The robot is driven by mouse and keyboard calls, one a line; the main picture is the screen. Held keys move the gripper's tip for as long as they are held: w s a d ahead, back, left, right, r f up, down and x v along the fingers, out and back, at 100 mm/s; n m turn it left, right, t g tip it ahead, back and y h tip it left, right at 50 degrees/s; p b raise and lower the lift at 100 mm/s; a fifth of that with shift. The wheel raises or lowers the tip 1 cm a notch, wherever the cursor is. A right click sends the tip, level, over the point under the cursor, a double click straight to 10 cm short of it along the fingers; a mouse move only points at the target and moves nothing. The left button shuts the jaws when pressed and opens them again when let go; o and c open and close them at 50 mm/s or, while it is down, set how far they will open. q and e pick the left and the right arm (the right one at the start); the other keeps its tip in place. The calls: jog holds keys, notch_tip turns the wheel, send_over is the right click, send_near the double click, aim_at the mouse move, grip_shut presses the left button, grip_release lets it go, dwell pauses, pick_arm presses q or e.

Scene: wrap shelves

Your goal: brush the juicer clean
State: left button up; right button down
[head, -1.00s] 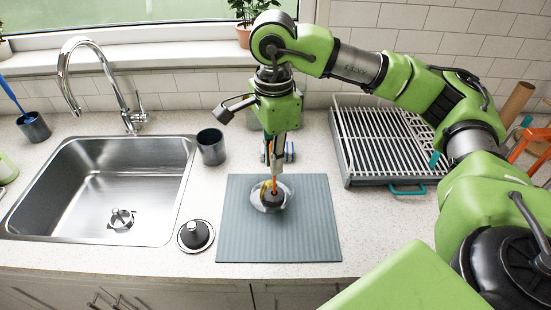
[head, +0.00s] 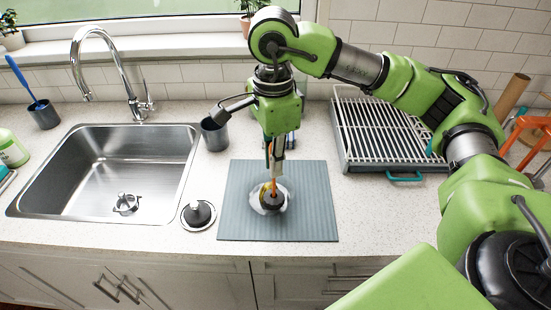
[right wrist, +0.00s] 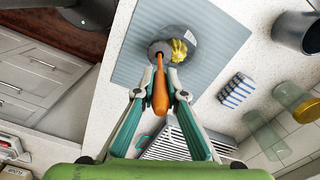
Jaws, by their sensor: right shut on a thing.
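My right gripper (head: 275,170) points down over the grey mat and is shut on the orange-handled brush (right wrist: 160,92). The brush's dark round head (right wrist: 160,50) is down at the juicer. The juicer (head: 282,193) is a clear, round piece near the middle of the mat. In the right wrist view the juicer (right wrist: 182,35) has a lumpy yellow patch (right wrist: 179,51) beside the brush head. The brush head overlaps the juicer in both views; I cannot tell whether they touch. My left gripper is out of view.
The sink (head: 100,180) is to the left, with a black-knobbed disc (head: 198,214) beside it. A dark cup (head: 215,133) stands behind the mat's left corner. A drying rack (head: 385,135) is at the back right. A striped block (right wrist: 236,90) lies behind the mat (head: 315,200).

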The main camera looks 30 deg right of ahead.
notch_tip(320, 180, up, 6)
jog(key=shift+s+a+r+p, duration=0.1)
jog(key=shift+a+r+p, duration=0.05)
jog(key=shift+p, duration=0.9)
jog(key=shift+r, duration=0.35)
notch_tip(320, 180, up, 3)
jog(key=shift+s+f+p, duration=0.1)
jog(key=shift+f+p, duration=0.1)
jog(key=shift+p, duration=0.85)
jog(key=shift+r+p, duration=0.5)
jog(key=shift+r, duration=0.05)
